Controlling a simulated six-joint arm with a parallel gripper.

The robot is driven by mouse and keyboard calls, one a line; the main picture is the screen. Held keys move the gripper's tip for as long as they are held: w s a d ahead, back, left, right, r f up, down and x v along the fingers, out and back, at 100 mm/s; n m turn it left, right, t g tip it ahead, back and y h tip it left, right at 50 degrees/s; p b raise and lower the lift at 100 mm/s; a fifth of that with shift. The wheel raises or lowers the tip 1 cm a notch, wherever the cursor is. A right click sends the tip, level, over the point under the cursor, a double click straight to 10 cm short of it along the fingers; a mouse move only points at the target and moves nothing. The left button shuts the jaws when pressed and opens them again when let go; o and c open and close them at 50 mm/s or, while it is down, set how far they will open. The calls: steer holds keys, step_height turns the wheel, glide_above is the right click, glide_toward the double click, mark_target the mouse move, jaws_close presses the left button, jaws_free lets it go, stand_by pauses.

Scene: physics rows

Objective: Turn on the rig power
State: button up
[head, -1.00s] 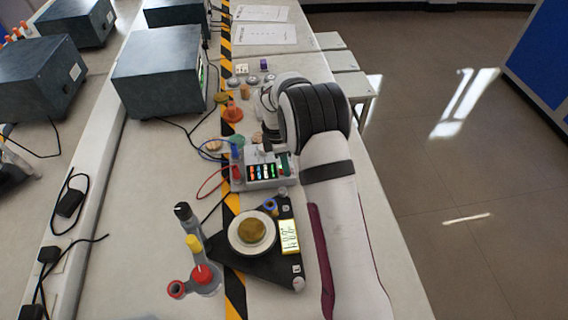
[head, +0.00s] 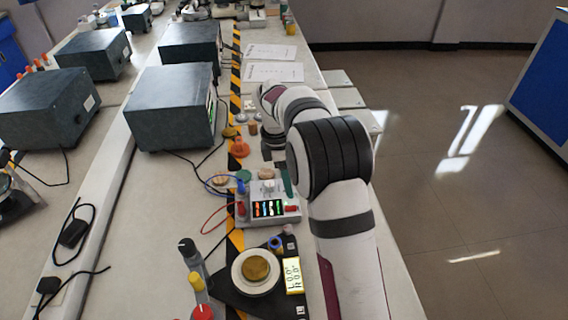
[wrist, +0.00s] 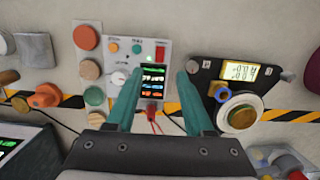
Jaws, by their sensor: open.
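The rig's instrument box (head: 268,216) stands beside the striped tape, its display lit with several coloured rows. In the wrist view the pale box (wrist: 176,26) shows a white knob (wrist: 118,78), an orange button (wrist: 113,47), a green button (wrist: 137,48), a small lit green lamp and a red switch-like part (wrist: 160,53). My gripper (wrist: 159,76) is open and empty, its teal fingers on either side of the display in that view. In the head view one teal finger (head: 288,183) shows at the box's far side; my arm hides the rest. Contact cannot be told.
A black triangular scale (head: 232,300) with a lit readout stands nearer the camera. Coloured discs and an orange knob-like piece (head: 239,148) lie beyond the box. Red and blue leads (head: 211,218) loop at its left. Dark instruments (head: 172,105) stand further left.

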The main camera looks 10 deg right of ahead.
step_height(320, 180, up, 6)
steer(key=shift+a, duration=0.45)
steer(key=shift+r, duration=0.1)
steer(key=s+d+r+m+y, duration=0.1)
steer(key=s+r+m, duration=0.4)
steer(key=s+m, duration=0.45)
steer(key=s+f+m+y, duration=0.1)
steer(key=s+f+m, duration=0.1)
steer(key=s+m, duration=0.5)
steer(key=s+f+m+y, duration=0.1)
steer(key=s+m, duration=0.6)
steer(key=s, duration=1.2)
steer(key=shift+a+f, duration=0.3)
steer(key=shift+f, duration=0.05)
steer(key=shift+o, duration=0.3)
steer(key=shift+w, duration=0.1)
